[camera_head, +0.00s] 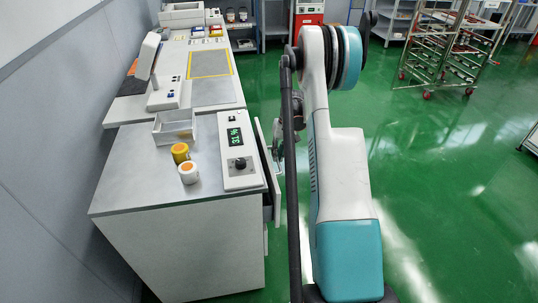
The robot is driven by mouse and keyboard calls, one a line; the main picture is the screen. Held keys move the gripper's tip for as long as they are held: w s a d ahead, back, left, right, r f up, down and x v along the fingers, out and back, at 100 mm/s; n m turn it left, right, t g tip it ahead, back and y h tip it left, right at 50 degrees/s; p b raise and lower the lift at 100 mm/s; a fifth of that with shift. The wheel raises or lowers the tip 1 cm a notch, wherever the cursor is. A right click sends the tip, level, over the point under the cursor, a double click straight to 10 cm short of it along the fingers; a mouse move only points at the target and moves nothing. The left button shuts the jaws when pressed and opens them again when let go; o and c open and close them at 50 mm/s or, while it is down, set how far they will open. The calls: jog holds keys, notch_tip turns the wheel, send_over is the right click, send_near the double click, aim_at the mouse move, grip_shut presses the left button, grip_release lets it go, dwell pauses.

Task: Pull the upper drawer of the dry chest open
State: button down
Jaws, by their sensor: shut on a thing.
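The dry chest (180,255) is the grey-white cabinet in the near left. On its top right is a control panel (238,150) with a green display and a black knob. The upper drawer (268,172) stands partly open on the chest's right side. Its pale front is out from the body, with a dark gap behind it. My gripper (279,142) is at the outer face of this front, shut on the drawer's handle. The handle itself and the fingertips are largely hidden by my arm and the steep angle.
On the chest top stand a yellow jar (180,153), a white jar with an orange lid (188,173) and an open grey tray (174,128). A bench with a device (164,92) continues behind. The green floor (440,170) to the right is clear up to a wheeled rack (450,50).

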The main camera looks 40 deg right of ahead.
jog(key=s+d, duration=0.5)
jog(key=d, duration=0.3)
jog(key=s+d, duration=0.5)
jog(key=d, duration=0.3)
jog(key=shift+d, duration=0.4)
jog(key=shift+s, duration=0.1)
jog(key=c, duration=1.7)
grip_release()
jog(key=shift+o, duration=0.2)
notch_tip(320, 180, up, 12)
jog(key=s+d, duration=0.1)
jog(key=d, duration=0.1)
jog(key=shift+s+f, duration=0.1)
jog(key=shift+f, duration=0.05)
